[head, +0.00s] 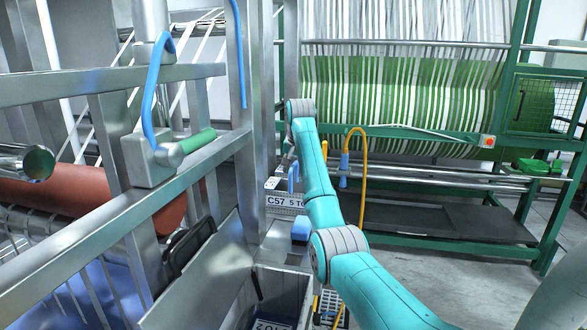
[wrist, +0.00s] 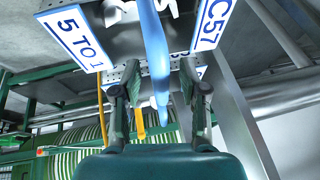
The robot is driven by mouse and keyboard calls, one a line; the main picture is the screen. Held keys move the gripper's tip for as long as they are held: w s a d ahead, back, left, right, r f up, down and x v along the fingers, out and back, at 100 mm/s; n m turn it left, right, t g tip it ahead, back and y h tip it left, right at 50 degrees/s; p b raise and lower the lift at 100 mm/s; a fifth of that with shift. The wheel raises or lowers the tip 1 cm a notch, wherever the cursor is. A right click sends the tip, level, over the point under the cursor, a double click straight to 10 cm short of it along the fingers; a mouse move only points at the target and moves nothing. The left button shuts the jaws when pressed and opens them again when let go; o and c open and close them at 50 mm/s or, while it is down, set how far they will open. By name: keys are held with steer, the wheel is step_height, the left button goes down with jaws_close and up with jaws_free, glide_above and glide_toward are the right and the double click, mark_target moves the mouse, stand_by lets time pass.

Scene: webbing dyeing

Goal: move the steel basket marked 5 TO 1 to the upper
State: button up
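In the wrist view, the perforated basket (wrist: 119,25) shows labels "5 TO 1" and "C57" close in front of me. A blue bar, seemingly its handle (wrist: 154,45), runs between the fingers of my gripper (wrist: 158,68). The fingers are spread, with visible gaps on both sides of the bar, so the gripper looks open. In the head view the fingertips are hard to make out behind the arm. I cannot identify "the upper".
A steel frame with rails (head: 110,82) and a red-brown roller (head: 95,195) stands at left. A green machine with striped webbing (head: 400,105) stands behind. Yellow hose (head: 363,185) hangs right of my arm.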

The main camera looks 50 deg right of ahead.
steer(key=v, duration=0.7)
steer(key=shift+r, duration=0.2)
steer(key=shift+s, duration=0.2)
